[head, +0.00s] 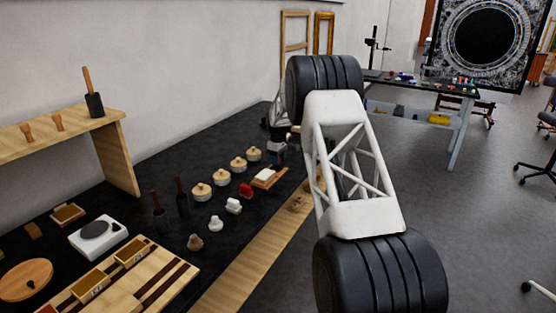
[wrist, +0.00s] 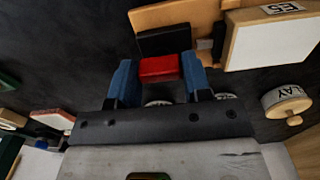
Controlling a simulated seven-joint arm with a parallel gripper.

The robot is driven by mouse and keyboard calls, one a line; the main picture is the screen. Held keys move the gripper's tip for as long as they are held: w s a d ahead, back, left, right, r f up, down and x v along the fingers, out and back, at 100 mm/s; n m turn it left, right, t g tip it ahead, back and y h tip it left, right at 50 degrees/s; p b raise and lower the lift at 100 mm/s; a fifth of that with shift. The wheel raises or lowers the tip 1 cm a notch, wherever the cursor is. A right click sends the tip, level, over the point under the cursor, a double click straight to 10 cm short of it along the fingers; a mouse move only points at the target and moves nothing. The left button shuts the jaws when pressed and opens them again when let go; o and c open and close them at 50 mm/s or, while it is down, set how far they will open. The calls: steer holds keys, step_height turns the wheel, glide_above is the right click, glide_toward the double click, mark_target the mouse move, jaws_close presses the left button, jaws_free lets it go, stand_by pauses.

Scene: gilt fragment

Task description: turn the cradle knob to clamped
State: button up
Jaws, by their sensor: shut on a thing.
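In the wrist view, my gripper (wrist: 160,74) has its two blue fingers on either side of a small red block (wrist: 159,68) and is shut on it. The red block looks like the cradle knob. It sits against a black block (wrist: 163,42) beside a wooden piece (wrist: 172,15), which seems to be the cradle. No clamped marking or pointer is readable, so I cannot tell the knob's setting. In the head view, part of my gripper (head: 280,157) shows above the dark bench, near a wooden piece with a pale top (head: 268,178); my arm hides much of that area.
A pale-topped wooden block (wrist: 272,40) and a round lidded pot (wrist: 286,101) are close on the right in the wrist view. The dark bench (head: 150,170) also carries a row of round pots (head: 220,178), a white scale (head: 98,237) and a striped board (head: 165,270).

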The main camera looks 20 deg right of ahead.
stand_by(0.3)
steer(key=o, duration=0.9)
steer(key=shift+r, duration=0.2)
steer(key=shift+r, duration=3.75)
